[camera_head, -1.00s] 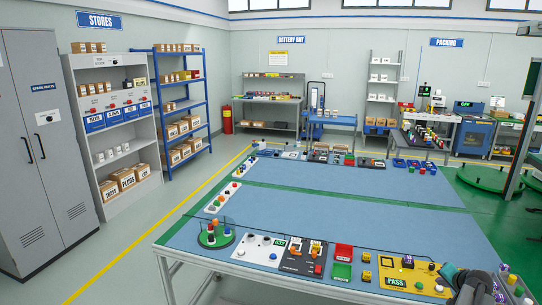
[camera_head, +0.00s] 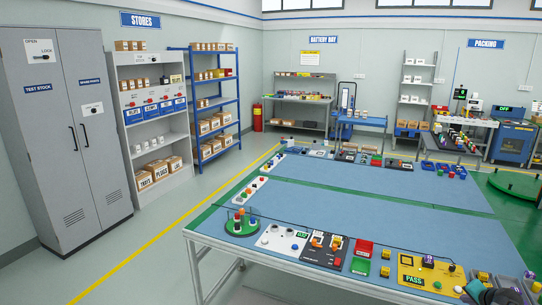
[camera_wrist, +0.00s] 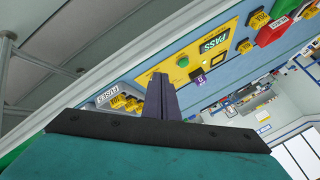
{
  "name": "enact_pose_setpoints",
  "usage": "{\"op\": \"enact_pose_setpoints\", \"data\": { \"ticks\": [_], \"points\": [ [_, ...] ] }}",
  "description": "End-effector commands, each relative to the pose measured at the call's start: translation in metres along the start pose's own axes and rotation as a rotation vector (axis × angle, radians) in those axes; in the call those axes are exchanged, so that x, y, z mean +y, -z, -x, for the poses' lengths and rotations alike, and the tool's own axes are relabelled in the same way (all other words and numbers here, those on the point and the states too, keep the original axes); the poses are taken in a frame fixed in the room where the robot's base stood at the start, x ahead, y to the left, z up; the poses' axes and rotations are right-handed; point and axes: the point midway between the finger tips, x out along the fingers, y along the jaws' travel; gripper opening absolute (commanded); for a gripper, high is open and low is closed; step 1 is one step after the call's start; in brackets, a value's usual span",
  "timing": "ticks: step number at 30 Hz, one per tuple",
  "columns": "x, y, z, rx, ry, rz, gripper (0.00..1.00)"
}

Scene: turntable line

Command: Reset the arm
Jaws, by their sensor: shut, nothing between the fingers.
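My gripper (camera_wrist: 159,82) shows in the wrist view with its two dark fingers together and nothing between them. They point toward the edge of the blue bench, near a yellow panel with a green PASS display (camera_wrist: 214,41). A gap between fingers and panel cannot be judged. In the head view, part of my arm (camera_head: 480,292) shows in teal and dark grey at the bottom right, by the yellow PASS panel (camera_head: 405,275); the fingertips cannot be made out there.
The large blue bench (camera_head: 330,215) has a broad clear middle and devices along its edges. A round green turntable (camera_head: 242,228) is at its near left corner. Grey cabinets (camera_head: 70,130) and shelves line the left wall. Floor left of the bench is clear.

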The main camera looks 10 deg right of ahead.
Motion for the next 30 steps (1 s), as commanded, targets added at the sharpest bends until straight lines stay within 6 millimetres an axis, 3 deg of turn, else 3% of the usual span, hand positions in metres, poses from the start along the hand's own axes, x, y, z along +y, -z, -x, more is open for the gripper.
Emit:
{"op": "enact_pose_setpoints", "data": {
  "ticks": [8, 13, 21, 30],
  "points": [
    [-0.02, -0.051, -0.022, -0.077, -0.001, 0.044, 0.0],
    [-0.035, -0.099, -0.04, -0.15, -0.004, 0.086, 0.0],
    [-0.066, -0.226, -0.07, -0.334, -0.021, 0.204, 0.0],
    [-0.081, -0.366, -0.08, -0.535, -0.056, 0.354, 0.0]
  ]
}}
